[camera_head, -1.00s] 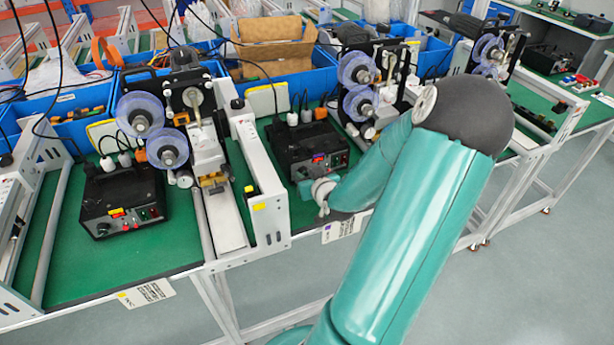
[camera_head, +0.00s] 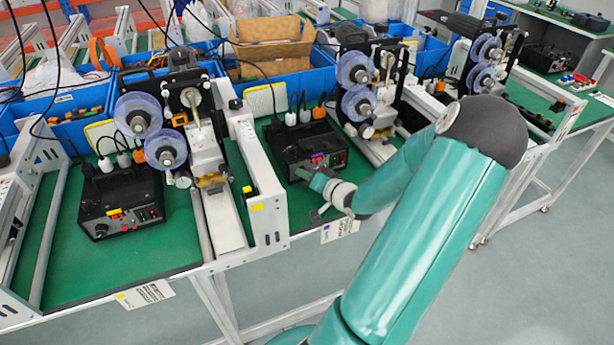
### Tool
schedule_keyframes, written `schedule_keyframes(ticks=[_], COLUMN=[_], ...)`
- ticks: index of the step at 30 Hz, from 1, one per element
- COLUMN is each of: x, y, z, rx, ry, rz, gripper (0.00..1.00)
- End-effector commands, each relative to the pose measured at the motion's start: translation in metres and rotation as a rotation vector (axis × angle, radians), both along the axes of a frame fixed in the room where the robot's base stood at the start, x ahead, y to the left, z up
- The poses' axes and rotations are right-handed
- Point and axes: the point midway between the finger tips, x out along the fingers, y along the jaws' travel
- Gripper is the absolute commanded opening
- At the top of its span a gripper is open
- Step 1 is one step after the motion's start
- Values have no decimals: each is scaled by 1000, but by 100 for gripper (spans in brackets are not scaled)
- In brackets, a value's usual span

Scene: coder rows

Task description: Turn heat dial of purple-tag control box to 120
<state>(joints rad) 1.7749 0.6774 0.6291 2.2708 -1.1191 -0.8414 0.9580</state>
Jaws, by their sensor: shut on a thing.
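The purple-tag control box (camera_head: 297,143) is a black box on the green bench, in the middle of the view. A label card with a purple tag (camera_head: 326,228) is on the bench's front edge below it. My gripper (camera_head: 309,175) reaches the lower left of the box's front panel from the right and is shut on the heat dial there. The dial is hidden behind the gripper, so its pointer and setting cannot be read. The red lit switch (camera_head: 318,158) on the panel stays visible above the gripper.
A second black control box (camera_head: 122,198) with a yellow tag stands on the left. Coder machines with purple reels (camera_head: 138,114) stand beside the boxes. A white metal frame (camera_head: 262,185) rises left of the purple-tag box. Blue bins line the back.

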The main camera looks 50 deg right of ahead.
Motion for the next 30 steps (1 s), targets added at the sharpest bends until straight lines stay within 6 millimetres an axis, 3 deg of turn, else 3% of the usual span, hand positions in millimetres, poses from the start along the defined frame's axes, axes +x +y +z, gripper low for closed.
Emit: schedule_keyframes(ticks=[9,24,25,26,30], x=[0,1,1,1,0], y=[-1,-1,-1,-1,-1], z=[-1,-1,-1,-1,-1], rx=[106,123,123,123,123], ry=[-63,-74,-74,-74,-74], rz=[0,-1,-1,-1,-1], gripper=[3,3,30,35,35])
